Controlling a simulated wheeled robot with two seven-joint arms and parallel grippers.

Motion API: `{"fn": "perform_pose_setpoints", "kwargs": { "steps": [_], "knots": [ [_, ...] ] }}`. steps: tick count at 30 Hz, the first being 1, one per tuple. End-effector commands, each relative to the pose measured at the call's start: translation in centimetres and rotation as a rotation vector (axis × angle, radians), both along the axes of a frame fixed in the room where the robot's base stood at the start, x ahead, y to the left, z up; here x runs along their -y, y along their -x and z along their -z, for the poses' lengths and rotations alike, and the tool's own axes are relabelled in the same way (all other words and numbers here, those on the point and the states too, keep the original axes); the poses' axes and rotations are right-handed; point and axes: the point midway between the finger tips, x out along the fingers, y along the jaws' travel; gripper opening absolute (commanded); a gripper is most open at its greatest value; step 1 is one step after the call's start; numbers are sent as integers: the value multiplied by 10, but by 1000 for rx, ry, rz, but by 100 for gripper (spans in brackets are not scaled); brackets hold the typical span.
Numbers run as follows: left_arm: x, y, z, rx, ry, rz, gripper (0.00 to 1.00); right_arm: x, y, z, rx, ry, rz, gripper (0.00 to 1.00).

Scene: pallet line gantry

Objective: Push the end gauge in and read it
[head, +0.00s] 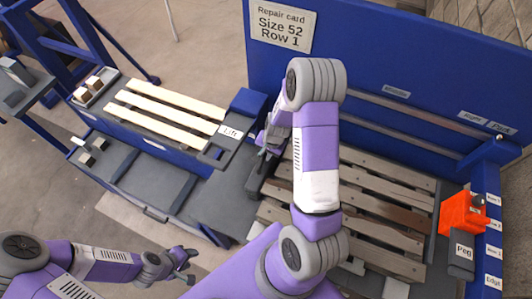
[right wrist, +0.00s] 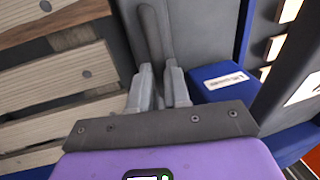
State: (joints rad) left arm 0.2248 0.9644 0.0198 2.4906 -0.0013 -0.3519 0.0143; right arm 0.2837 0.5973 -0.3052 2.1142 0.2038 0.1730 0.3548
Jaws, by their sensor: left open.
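A dark grey upright bar (right wrist: 152,35), which looks like the handle of the end gauge, stands at the end of the wooden pallet (head: 385,207). My right gripper (head: 262,148) reaches down beside the pallet's left end. In the right wrist view my right gripper (right wrist: 162,88) has its fingers close on both sides of the bar and looks shut on it. The bar's lower end is hidden behind the gripper. No gauge reading shows clearly. My left gripper (head: 188,268) is open and empty, low in the head view, away from the pallet.
A blue back panel carries a "Repair card, Size 52, Row 1" sign (head: 282,25). A grey "Lift" bench (head: 150,133) with pale slats stands to the left. An orange block (head: 462,212) sits by the "Peg" label at the right. Bare floor lies at the lower left.

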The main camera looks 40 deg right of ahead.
Motion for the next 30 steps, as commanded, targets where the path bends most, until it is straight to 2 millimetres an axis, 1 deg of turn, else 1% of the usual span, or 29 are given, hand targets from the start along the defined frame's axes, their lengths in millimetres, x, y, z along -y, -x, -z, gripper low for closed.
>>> {"fn": "perform_pose_setpoints", "kwargs": {
  "steps": [9,14,21,22,24,26,30],
  "knots": [
    [0,0,0,0,0,0,43,0,0,0,0,0,0,0],
    [0,0,8,0,0,0,43,6,5,1,1,0,1,0],
    [0,0,7,0,0,0,43,6,7,0,-4,-1,1,0],
    [0,0,7,0,0,0,43,7,7,0,-5,0,1,21],
    [0,0,7,0,0,0,43,6,7,0,-5,0,1,32],
    [0,0,7,0,0,0,43,6,7,0,-4,-1,1,41],
    [0,0,7,0,0,0,43,6,6,0,-2,0,0,42]
  ]
}}
